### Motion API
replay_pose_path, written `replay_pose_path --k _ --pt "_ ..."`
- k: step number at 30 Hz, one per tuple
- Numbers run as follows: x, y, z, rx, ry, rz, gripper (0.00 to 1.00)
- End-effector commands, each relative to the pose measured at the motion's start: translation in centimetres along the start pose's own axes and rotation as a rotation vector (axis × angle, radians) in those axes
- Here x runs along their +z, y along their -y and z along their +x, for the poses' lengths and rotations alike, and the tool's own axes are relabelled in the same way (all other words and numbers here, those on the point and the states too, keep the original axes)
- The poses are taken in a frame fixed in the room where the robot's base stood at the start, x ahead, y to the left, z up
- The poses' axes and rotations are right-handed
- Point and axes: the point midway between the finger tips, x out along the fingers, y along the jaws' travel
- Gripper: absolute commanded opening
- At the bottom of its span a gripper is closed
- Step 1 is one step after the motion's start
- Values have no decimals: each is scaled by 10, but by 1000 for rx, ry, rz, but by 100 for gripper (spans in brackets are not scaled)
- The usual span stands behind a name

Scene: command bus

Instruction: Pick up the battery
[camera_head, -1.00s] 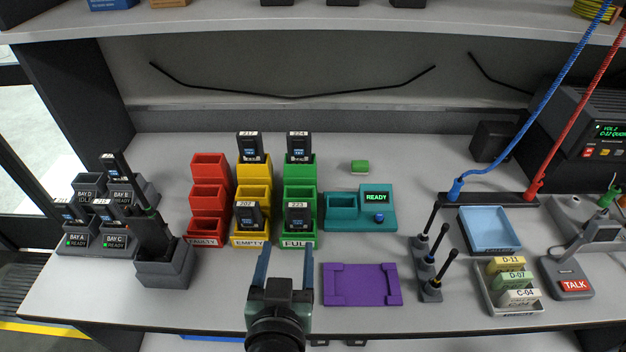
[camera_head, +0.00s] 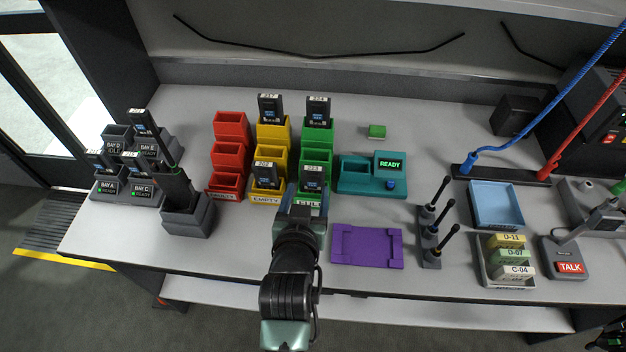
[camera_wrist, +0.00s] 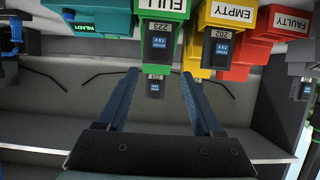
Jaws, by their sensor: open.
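Black batteries stand upright in colored bins. Battery 223 (camera_head: 313,178) is in the front of the green FULL rack (camera_head: 319,138); battery 224 (camera_head: 318,110) is behind it. The yellow EMPTY rack (camera_head: 270,180) holds battery 202 (camera_head: 265,174) and, farther back, battery 217 (camera_head: 269,107). My gripper (camera_head: 308,196) is open and empty, just in front of the green rack. In the wrist view, which is upside down, battery 223 (camera_wrist: 160,42) shows ahead of the spread fingers (camera_wrist: 160,80), apart from them. The label of the green rack is partly hidden in the head view.
A red FAULTY rack (camera_head: 229,155) stands left of the yellow one. A teal tester (camera_head: 356,186) reading READY is to the right, with a small green block (camera_head: 377,131) behind. A purple tray (camera_head: 367,247) lies right of my arm. Radios in chargers (camera_head: 188,212) stand at left.

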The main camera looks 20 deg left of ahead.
Motion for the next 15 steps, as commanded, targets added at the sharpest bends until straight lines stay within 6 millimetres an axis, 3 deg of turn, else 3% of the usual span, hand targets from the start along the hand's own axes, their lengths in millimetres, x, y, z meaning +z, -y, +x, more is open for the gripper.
replay_pose_path --k 15 --pt "2 -3 51 0 0 0 68"
